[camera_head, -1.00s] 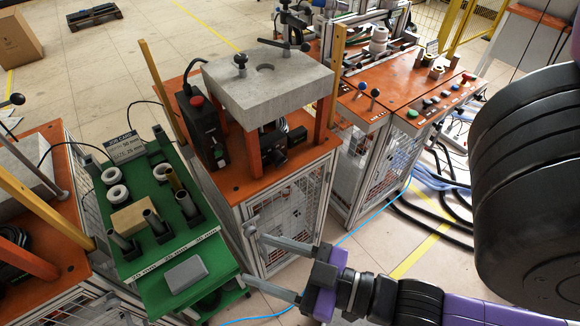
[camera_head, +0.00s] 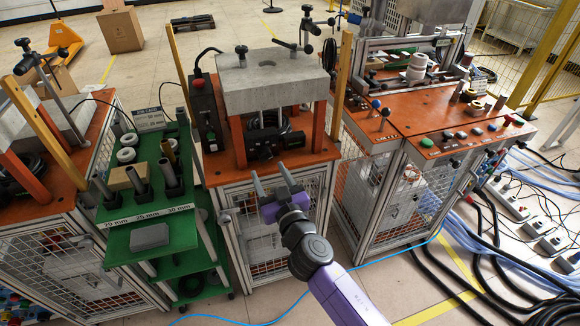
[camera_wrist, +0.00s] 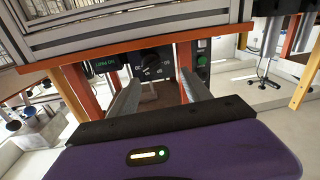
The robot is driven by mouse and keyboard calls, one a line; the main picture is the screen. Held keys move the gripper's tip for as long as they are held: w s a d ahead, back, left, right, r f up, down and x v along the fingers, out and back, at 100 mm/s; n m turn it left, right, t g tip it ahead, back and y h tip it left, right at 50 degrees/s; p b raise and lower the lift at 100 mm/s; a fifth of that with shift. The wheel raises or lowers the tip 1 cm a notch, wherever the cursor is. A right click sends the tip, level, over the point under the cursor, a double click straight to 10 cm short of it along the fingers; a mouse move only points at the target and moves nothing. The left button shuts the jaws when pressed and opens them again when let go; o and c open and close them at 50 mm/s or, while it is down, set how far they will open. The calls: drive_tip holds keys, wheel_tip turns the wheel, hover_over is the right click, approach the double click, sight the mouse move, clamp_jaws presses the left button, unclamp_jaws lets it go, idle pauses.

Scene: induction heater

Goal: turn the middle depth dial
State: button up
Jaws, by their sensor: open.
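The middle station is an orange table with orange posts under a thick grey block (camera_head: 272,82). A black control box (camera_head: 279,146) sits under that block. In the wrist view, the box shows a round black dial (camera_wrist: 152,58) with white markings and, beside it, a small display (camera_wrist: 105,65) with green text. My gripper (camera_head: 270,178) is open and empty, pointing at the box from the front. The gripper also shows in the wrist view (camera_wrist: 160,78), with the dial beyond and between its two fingertips. The fingers appear apart from the dial.
A black switch box with a red button (camera_head: 203,110) stands left of the block. A green cart (camera_head: 150,215) with tubes and rings is on the left. Another orange workbench (camera_head: 400,128) with buttons stands right. Cables lie on the floor at right.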

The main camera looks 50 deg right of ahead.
sight(268, 160)
drive_tip(key=shift+m+g+h, duration=0.4)
drive_tip(key=shift+m, duration=0.5)
drive_tip(key=shift+s+d+f+p+x, duration=0.15)
drive_tip(key=shift+p+x, duration=0.15)
drive_tip(key=shift+x, duration=0.95)
drive_tip(key=shift+s+d+f+p+x, duration=0.1)
drive_tip(key=shift+d+f+p+x, duration=0.15)
drive_tip(key=shift+x, duration=1)
drive_tip(key=shift+s+d+f+p+x, duration=0.1)
drive_tip(key=shift+p+x, duration=0.25)
drive_tip(key=shift+x, duration=0.9)
clamp_jaws()
